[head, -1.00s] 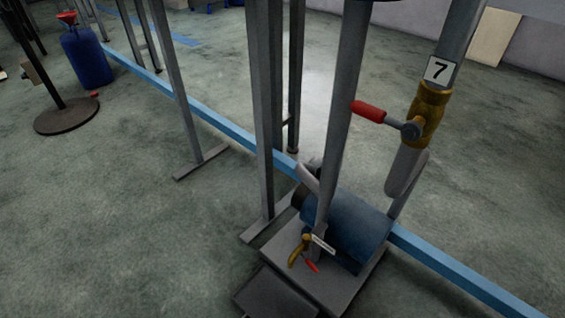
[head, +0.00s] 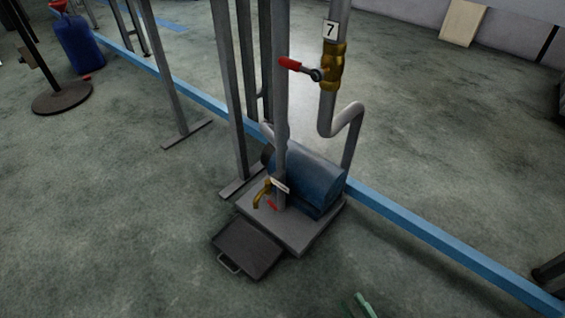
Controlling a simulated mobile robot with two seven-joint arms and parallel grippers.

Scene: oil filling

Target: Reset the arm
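A small pale green tip (head: 364,304), which looks like part of my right gripper, shows at the bottom edge, right of centre. Most of that gripper is cut off by the frame, so its opening cannot be told. It is over bare floor, in front of and to the right of the pump base, and apart from it in the picture. Nothing is seen held. My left gripper is not in view.
A blue floor rail (head: 420,228) crosses diagonally. Open floor lies around.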

